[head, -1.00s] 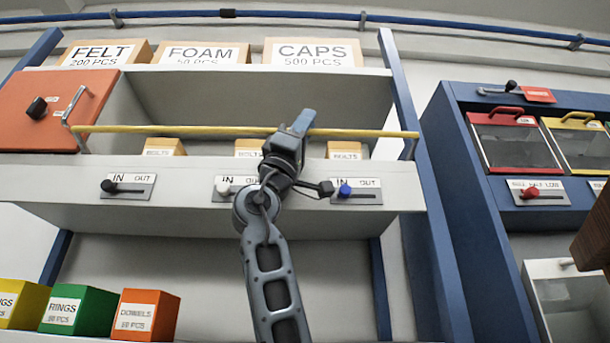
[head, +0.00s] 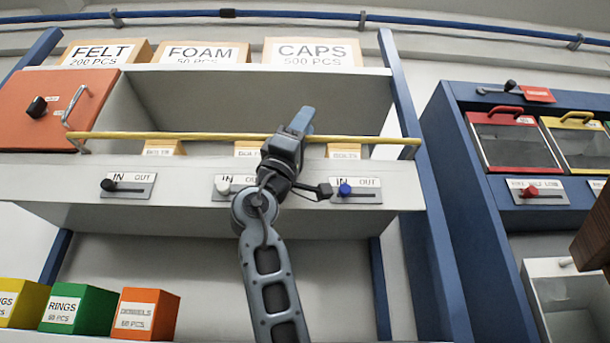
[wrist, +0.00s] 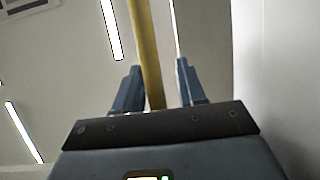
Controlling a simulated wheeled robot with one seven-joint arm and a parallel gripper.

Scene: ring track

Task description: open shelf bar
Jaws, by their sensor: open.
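The head view hides part of the bar behind the gripper. Several yellow boxes (head: 165,148) stand behind the bar.
Black, white and blue slider knobs (head: 345,189) sit on the shelf front below the bar. An orange door (head: 45,110) stands at the left. A blue upright (head: 412,110) and a blue cabinet (head: 465,95) are at the right. Bins (head: 80,308) stand at lower left.

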